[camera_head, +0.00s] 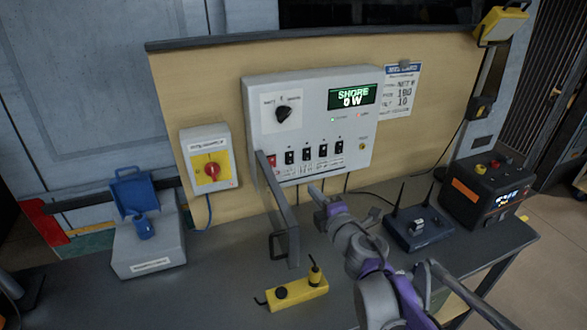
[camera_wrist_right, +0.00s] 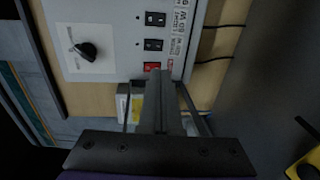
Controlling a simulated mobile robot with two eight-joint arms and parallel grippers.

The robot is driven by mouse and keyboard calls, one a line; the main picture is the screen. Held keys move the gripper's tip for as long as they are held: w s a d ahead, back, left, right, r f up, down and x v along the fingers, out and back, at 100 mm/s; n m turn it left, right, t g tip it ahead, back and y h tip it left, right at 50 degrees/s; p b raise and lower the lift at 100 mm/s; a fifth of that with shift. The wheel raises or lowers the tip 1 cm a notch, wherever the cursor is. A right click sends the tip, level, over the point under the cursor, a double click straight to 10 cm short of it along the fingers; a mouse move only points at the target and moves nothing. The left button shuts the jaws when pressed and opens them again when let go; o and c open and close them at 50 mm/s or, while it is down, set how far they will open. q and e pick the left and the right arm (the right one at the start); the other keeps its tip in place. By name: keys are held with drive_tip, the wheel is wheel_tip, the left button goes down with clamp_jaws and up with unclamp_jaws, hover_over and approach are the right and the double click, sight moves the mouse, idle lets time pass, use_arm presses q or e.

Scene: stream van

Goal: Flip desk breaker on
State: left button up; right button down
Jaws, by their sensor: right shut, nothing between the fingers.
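The grey breaker panel (camera_head: 310,110) is mounted on the tan backboard, and its display reads SHORE 0 W. Along its lower part are a red switch (camera_head: 271,161) and several black breaker switches (camera_head: 307,155). Their labels are too small to read, so I cannot tell which is the desk breaker. My left gripper is out of view.
A yellow box (camera_head: 298,293), a router with antennas (camera_head: 418,232), a power unit (camera_head: 490,190) and a grey box (camera_head: 148,250) stand on the bench.

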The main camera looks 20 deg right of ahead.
sight(290, 164)
drive_tip(key=w, duration=0.4)
drive_tip(key=w+f+p, duration=0.1)
drive_tip(key=w, duration=0.8)
drive_tip(key=shift+w+d+f, duration=0.3)
drive_tip(key=shift+d, duration=0.1)
drive_tip(key=shift+w, duration=0.1)
drive_tip(key=shift+w+f, duration=0.15)
drive_tip(key=shift+f, duration=0.05)
drive_tip(key=shift+r, duration=0.15)
